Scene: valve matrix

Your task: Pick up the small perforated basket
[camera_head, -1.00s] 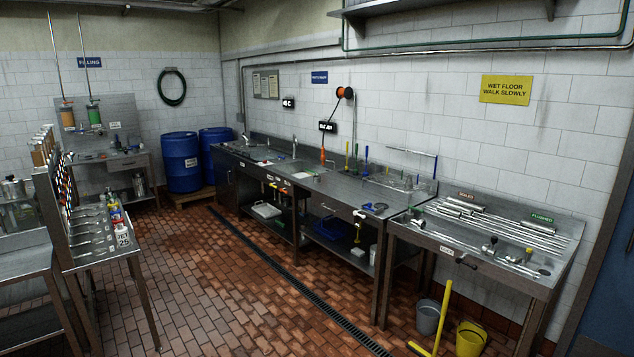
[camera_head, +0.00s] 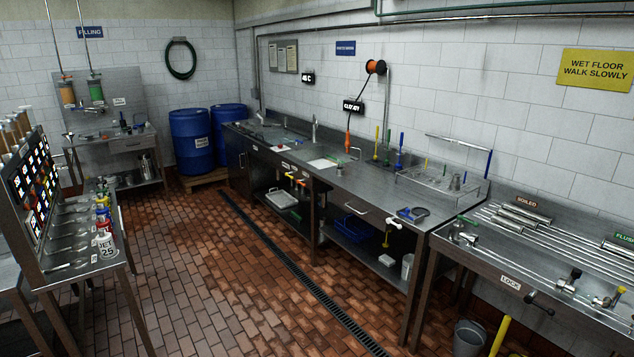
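I cannot make out a small perforated basket for certain at this distance. A metal rack or wire holder (camera_head: 433,183) with small parts stands at the right part of the long steel counter (camera_head: 350,182). A blue bin (camera_head: 353,228) and a white tray (camera_head: 281,198) sit on the shelf under this counter; whether either has holes is too small to tell. Neither of my grippers shows in the head view.
A steel table with metal rods (camera_head: 560,240) stands at the right. A grey bucket (camera_head: 468,338) is on the floor by it. Blue drums (camera_head: 190,140) stand at the back. A rack table (camera_head: 85,250) is at the left. The brick floor (camera_head: 240,290) between is clear, with a drain channel (camera_head: 290,265).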

